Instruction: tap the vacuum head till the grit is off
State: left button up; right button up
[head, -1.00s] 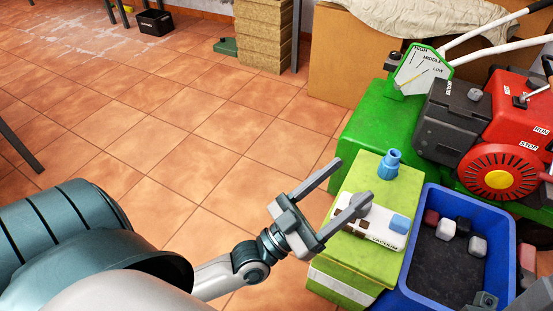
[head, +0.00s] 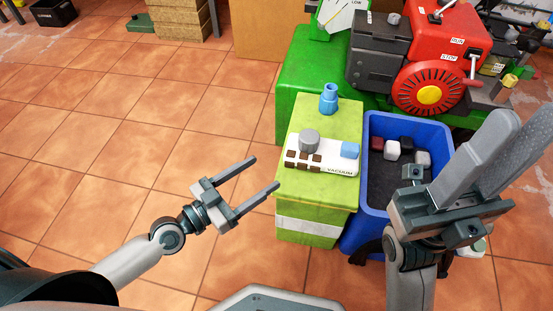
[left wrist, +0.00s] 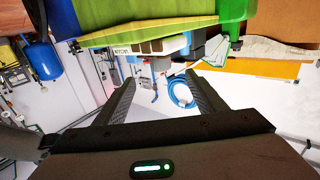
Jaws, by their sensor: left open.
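The white vacuum head (head: 340,168), marked VACUUM, lies on a yellow-green box (head: 345,118). Several dark brown patches sit on its left part, with a grey round piece (head: 309,139) above them and a blue block (head: 350,150) at its right end. My left gripper (head: 266,172) is open and empty, left of the vacuum head, fingers pointing toward the box. In the left wrist view, nothing is between its fingers (left wrist: 160,88); a white labelled part is beyond them. My right gripper (head: 490,145) is at the right, fingers up; their gap is unclear.
A blue bin (head: 376,213) with several small blocks on a dark bottom stands right of the box. A blue nozzle-like piece (head: 328,100) stands at the box's back. A red and green machine (head: 430,90) is behind.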

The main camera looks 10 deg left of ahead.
aim_at(310, 135)
pick_arm(q)
jog(key=p+x, duration=0.1)
jog(key=x, duration=1.6)
jog(key=shift+w, duration=0.15)
jog(key=shift+c, duration=0.6)
jog(key=c, duration=1.3)
jog(key=shift+r, duration=1.1)
jog(key=shift+r, duration=1.1)
jog(key=shift+f, duration=0.1)
